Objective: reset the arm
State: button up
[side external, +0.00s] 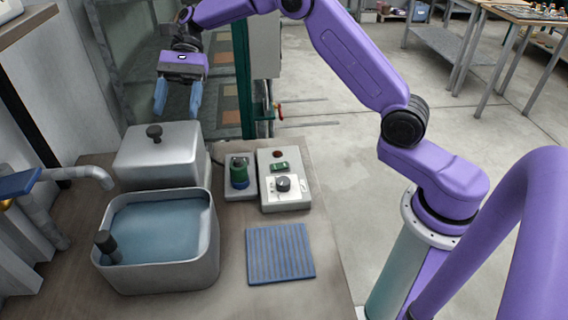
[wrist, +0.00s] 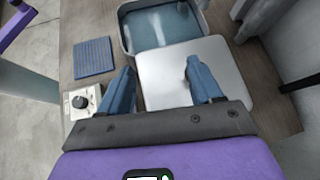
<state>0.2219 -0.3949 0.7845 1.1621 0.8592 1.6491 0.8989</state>
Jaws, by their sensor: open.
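My gripper (side external: 178,98) has a purple body and blue fingers. It is open and empty, held in the air above and behind the lidded metal box. In the wrist view its two blue fingers (wrist: 160,88) stand apart, with the box's lid (wrist: 168,78) showing below and between them. My purple arm reaches across the top of the side view from the right.
A metal basin of bluish liquid (side external: 208,232) stands in front of the box with the black-knobbed lid (side external: 150,172). A control box with a dial (side external: 296,198), a green-topped device (side external: 238,186) and a blue ribbed mat (side external: 280,254) lie to the right. A green post (side external: 243,80) rises behind.

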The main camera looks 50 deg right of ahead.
jog(key=s+d+n+t+h, duration=0.1)
jog(key=s+n+h, duration=0.75)
jog(key=s, duration=1.15)
jog(key=s+d+f+n+t, duration=0.2)
jog(key=s+d+n, duration=0.4)
jog(key=s+n, duration=0.1)
jog(key=s+d+f+n+t, duration=0.2)
jog(key=s+d+n+t, duration=0.1)
jog(key=s+d+n, duration=0.3)
jog(key=s+n, duration=0.1)
jog(key=s, duration=0.1)
jog(key=shift+s+d+f, duration=0.35)
jog(key=shift+d+f, duration=0.05)
jog(key=shift+h, duration=0.25)
jog(key=shift+c, duration=0.4)
